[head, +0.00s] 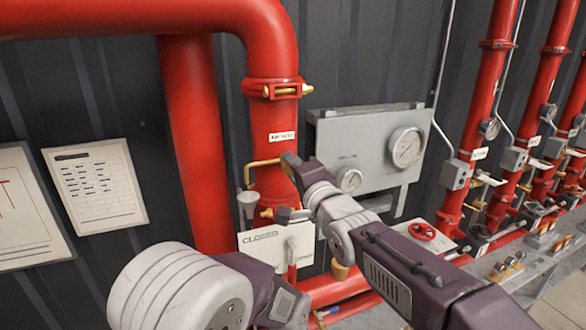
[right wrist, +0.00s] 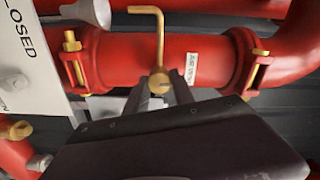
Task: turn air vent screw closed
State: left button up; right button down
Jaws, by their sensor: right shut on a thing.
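The air vent is a bent brass tube (head: 262,162) on the upright red pipe, ending above a grey funnel (head: 247,200). In the right wrist view the tube (right wrist: 160,45) leads to a round brass screw head (right wrist: 159,83) with a slot. My right gripper (head: 289,162) reaches the pipe from the right and covers the screw in the head view. In the right wrist view its two dark fingers (right wrist: 160,93) are shut on the screw, one on each side. My left gripper is out of view.
A grey gauge panel (head: 335,135) stands just right of my right gripper. A white "CLOSED" sign (head: 258,245) hangs below it. A pipe clamp (head: 272,88) with a brass bolt is above. More red pipes (head: 490,90) stand at right.

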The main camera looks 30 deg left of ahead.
jog(key=shift+r, duration=0.15)
jog(key=c, duration=1.1)
grip_release()
jog(key=shift+o, duration=0.2)
jog(key=shift+f, duration=0.2)
jog(key=b+v, duration=0.4)
jog(key=v, duration=0.5)
jog(key=shift+b, duration=0.3)
jog(key=shift+w, duration=0.1)
